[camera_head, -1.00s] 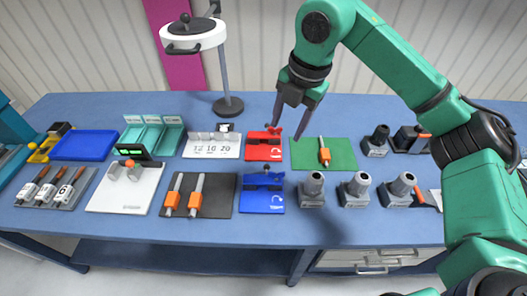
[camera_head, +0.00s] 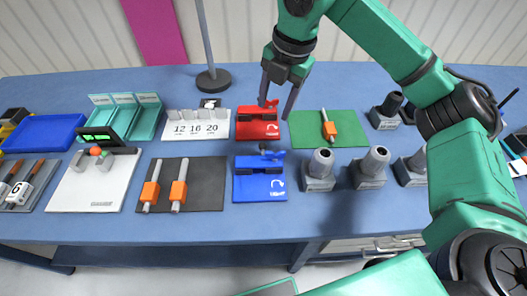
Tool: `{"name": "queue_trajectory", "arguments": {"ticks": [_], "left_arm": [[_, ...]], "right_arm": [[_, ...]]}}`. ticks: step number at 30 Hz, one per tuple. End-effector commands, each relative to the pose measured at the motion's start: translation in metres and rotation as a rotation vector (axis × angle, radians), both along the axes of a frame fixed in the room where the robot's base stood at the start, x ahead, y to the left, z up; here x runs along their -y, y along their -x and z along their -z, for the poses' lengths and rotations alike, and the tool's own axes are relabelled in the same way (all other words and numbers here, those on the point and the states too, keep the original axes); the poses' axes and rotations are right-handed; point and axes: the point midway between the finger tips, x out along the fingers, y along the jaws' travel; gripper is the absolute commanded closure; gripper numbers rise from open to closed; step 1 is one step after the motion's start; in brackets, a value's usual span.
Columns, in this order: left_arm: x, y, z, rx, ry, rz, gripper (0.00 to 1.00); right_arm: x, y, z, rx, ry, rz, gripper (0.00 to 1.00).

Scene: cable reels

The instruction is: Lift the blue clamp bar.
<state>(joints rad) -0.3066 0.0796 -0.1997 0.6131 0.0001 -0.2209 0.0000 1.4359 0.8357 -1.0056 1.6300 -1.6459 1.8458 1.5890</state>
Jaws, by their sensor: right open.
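The blue clamp (camera_head: 262,188) lies on the bench near the middle. It has a flat blue base with a white arrow, a black block at its back, and a blue bar (camera_head: 271,155) across the top. My right gripper (camera_head: 275,108) points down, open and empty. Its fingertips appear over the back right part of the red clamp (camera_head: 258,130), behind the blue clamp and apart from the blue bar. Their exact height is hard to tell. My left gripper is not in view.
A dark mat (camera_head: 201,196) with two orange-gripped rods lies left of the blue clamp. Grey-black connectors (camera_head: 319,172) stand close on its right. A green mat (camera_head: 351,137) with another rod lies behind right. The bench front (camera_head: 215,228) is clear.

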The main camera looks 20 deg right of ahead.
Motion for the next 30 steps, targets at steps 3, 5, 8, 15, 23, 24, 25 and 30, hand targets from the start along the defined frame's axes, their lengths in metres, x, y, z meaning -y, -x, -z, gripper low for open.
{"name": "queue_trajectory", "arguments": {"ticks": [3,5,8,15,23,24,25,30], "left_arm": [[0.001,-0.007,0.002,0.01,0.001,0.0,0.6],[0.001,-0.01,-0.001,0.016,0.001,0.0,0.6],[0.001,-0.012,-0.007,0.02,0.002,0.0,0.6],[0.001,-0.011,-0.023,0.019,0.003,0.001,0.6],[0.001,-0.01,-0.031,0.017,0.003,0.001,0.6],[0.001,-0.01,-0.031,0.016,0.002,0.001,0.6],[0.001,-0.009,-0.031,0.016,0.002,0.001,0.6],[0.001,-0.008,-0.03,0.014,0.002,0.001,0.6]], "right_arm": [[0.0,-0.001,0.009,-0.001,0.001,0.001,0.41],[-0.001,-0.002,0.015,-0.002,0.001,0.001,0.41],[-0.004,-0.004,0.035,-0.006,0.001,0.0,0.41],[-0.013,-0.013,0.098,-0.006,0.0,0.0,0.41],[-0.018,-0.02,0.142,-0.001,-0.001,0.001,0.41],[-0.019,-0.02,0.144,-0.001,-0.001,0.0,0.41],[-0.019,-0.02,0.146,0.0,0.0,0.0,0.41],[-0.019,-0.021,0.146,0.0,0.0,0.0,0.41]]}}
